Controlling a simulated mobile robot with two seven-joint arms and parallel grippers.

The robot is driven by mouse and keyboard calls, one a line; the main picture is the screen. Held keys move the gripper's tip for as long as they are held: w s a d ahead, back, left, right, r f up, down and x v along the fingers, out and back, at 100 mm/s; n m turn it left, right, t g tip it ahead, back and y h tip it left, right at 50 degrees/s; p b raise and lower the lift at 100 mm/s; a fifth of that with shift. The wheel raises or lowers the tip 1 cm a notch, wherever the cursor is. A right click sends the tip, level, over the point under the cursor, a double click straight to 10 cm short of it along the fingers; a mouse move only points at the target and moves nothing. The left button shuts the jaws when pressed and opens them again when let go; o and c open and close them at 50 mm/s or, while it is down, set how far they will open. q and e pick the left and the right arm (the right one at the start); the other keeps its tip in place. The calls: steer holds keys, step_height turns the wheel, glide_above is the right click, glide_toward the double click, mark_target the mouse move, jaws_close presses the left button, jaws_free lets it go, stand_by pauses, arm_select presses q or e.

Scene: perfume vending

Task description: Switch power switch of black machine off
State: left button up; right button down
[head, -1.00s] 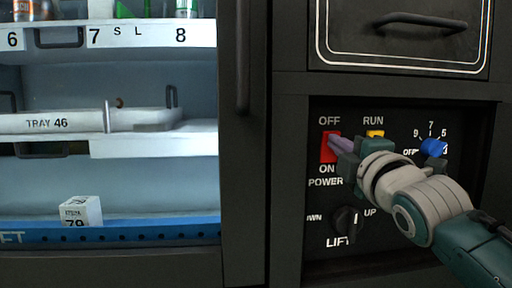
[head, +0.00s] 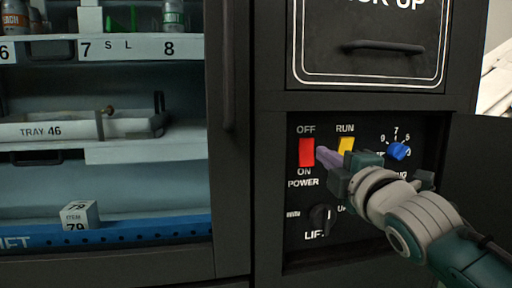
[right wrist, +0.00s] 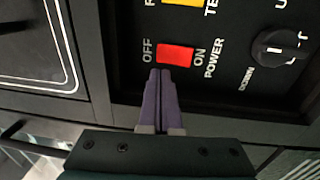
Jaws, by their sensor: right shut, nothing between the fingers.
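The black machine (head: 268,240) fills the right half of the head view, with a recessed control panel. Its red power switch (head: 306,152) sits between the labels OFF above and ON below. The switch also shows in the right wrist view (right wrist: 175,55), between OFF at left and ON at right. My right gripper (head: 322,154) is shut and empty, its purple fingertips close beside the switch's right edge. In the right wrist view the tips (right wrist: 160,74) lie just below the switch, nearer its OFF end; I cannot tell whether they touch it. My left gripper is out of view.
A yellow RUN switch (head: 346,145), a blue dial (head: 398,151) and a black LIFT knob (head: 320,217) share the panel. A drawer with a handle (head: 392,46) is above. Shelves with a tray (head: 130,127) and a white box (head: 80,216) are at left.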

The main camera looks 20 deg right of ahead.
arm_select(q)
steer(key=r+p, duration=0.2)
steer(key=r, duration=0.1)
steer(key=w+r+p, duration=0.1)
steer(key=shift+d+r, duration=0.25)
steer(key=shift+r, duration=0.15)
arm_select(e)
steer(key=s+a+r, duration=0.1)
steer(key=s, duration=0.6)
steer(key=shift+a+r, duration=0.15)
steer(key=shift+r, duration=0.15)
